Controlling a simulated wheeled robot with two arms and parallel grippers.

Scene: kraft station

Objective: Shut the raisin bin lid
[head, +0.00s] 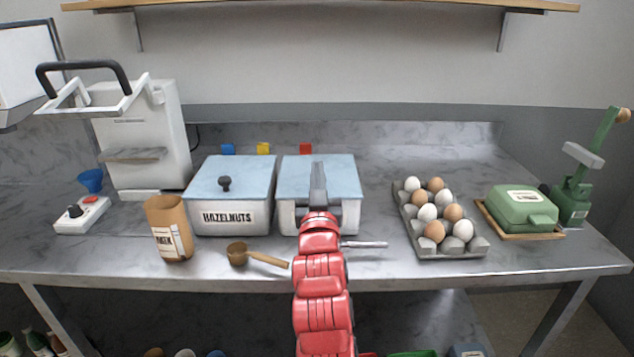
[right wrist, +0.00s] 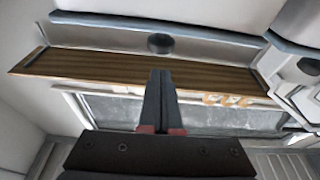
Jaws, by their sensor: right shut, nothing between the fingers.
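The bin in the middle of the table (head: 287,217) is white with a pale blue lid (head: 341,176). I take it to be the raisin bin, but my arm covers its front label. The lid appears to lie flat over the bin; its knob is not visible behind the gripper. My right gripper (head: 317,172) is shut and empty, with its fingers in front of or over the lid; I cannot tell whether they touch it. The fingers also show in the right wrist view (right wrist: 159,85), before a wooden strip and a dark round shape. My left gripper is out of view.
The hazelnuts bin (head: 258,191) stands close on the left, lid down. A metal handle (head: 367,245), an egg tray (head: 412,227) and a green box (head: 522,210) are right.

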